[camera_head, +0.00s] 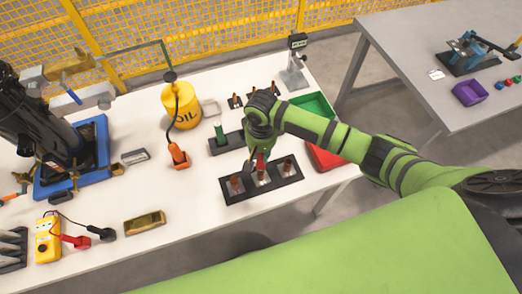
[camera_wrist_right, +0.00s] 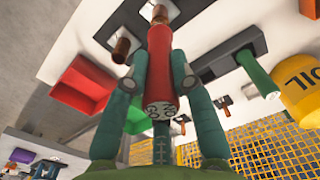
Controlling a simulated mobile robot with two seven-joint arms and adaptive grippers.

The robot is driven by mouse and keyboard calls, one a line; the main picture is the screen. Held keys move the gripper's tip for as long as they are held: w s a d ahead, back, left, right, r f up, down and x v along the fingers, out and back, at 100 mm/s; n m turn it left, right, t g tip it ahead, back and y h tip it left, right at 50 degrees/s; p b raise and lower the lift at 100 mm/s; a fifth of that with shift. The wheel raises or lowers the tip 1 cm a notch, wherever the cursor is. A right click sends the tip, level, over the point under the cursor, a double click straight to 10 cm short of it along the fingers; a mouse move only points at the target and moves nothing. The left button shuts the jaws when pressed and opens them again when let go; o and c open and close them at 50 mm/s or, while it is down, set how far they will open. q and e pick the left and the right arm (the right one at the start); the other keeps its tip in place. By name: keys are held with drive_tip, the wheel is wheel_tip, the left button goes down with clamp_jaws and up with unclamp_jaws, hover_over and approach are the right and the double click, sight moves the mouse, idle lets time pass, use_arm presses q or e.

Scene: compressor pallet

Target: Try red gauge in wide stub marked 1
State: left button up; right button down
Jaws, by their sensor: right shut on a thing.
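My right gripper (camera_head: 260,162) is shut on the red gauge (camera_wrist_right: 160,65), seen between its fingers in the right wrist view. The gauge also shows as a small red piece in the head view (camera_head: 260,163). It stands over the middle copper stub (camera_head: 263,177) of the black rack (camera_head: 239,196). In the wrist view its far end meets a copper stub (camera_wrist_right: 160,14); I cannot tell whether it is inside. Other copper stubs stand at the rack's left (camera_head: 236,184) and right (camera_head: 288,166). The stub numbers are unreadable. My left gripper is out of view.
A green gauge (camera_head: 220,134) stands in a black holder behind the rack. Green (camera_head: 318,104) and red (camera_head: 322,157) bins lie right. A yellow oil can (camera_head: 183,104), orange tool (camera_head: 178,156) and brass block (camera_head: 144,222) stand left. The table front is partly clear.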

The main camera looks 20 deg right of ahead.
idle(0.7)
drive_tip(key=shift+p, duration=0.4)
drive_tip(key=shift+f+b, duration=0.3)
drive_tip(key=shift+f, duration=0.25)
idle(0.8)
drive_tip(key=shift+s+f, duration=0.1)
idle(1.8)
drive_tip(key=shift+r, duration=1.6)
